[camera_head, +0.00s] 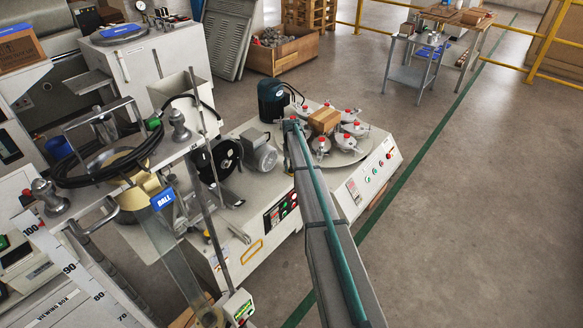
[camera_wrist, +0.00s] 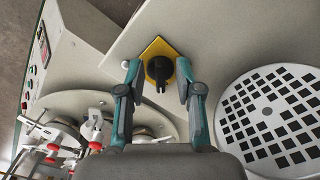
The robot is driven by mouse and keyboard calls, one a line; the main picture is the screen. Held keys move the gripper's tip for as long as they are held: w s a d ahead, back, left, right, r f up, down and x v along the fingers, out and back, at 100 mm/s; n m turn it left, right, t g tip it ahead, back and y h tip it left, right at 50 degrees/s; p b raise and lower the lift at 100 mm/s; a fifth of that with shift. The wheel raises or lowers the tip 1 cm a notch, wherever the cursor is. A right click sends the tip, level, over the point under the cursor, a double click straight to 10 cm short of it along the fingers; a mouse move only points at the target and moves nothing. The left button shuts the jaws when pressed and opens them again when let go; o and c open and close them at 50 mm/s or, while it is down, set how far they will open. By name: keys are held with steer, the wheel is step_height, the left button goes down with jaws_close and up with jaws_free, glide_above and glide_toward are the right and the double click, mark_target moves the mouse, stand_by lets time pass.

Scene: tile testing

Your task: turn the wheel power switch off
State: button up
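In the wrist view the switch is a black rotary knob (camera_wrist: 159,72) on a yellow diamond-shaped plate, set on a pale machine surface. The knob's handle points toward the bottom of the picture. My gripper (camera_wrist: 158,67) is open, with one finger on each side of the knob and gaps visible on both sides. I cannot tell how deep the fingertips are relative to the knob. The wheel (camera_head: 344,155), a round plate carrying several red-topped clamps, shows in the head view; it is also at lower left in the wrist view (camera_wrist: 75,103). The switch is not discernible in the head view.
A perforated disc (camera_wrist: 270,115) lies right of the switch in the wrist view. A cardboard-brown box (camera_head: 324,120) sits among the clamps. A dark green unit (camera_head: 272,100) stands behind the wheel. The ball-test stand (camera_head: 160,205) is at left. Open floor lies at right.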

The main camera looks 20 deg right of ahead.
jaws_close()
steer(key=n+p, duration=0.1)
steer(key=n, duration=0.5)
steer(key=shift+d, duration=0.2)
steer(key=n, duration=0.3)
steer(key=n+p, duration=0.1)
steer(key=n, duration=0.1)
steer(key=shift+w+d+n, duration=0.1)
steer(key=shift+d+n, duration=0.1)
steer(key=shift+n, duration=0.2)
steer(key=n, duration=0.6)
steer(key=shift+w+d+p, duration=0.1)
steer(key=shift+w+p, duration=0.05)
steer(key=shift+p, duration=0.2)
steer(key=shift+o, duration=0.5)
jaws_free()
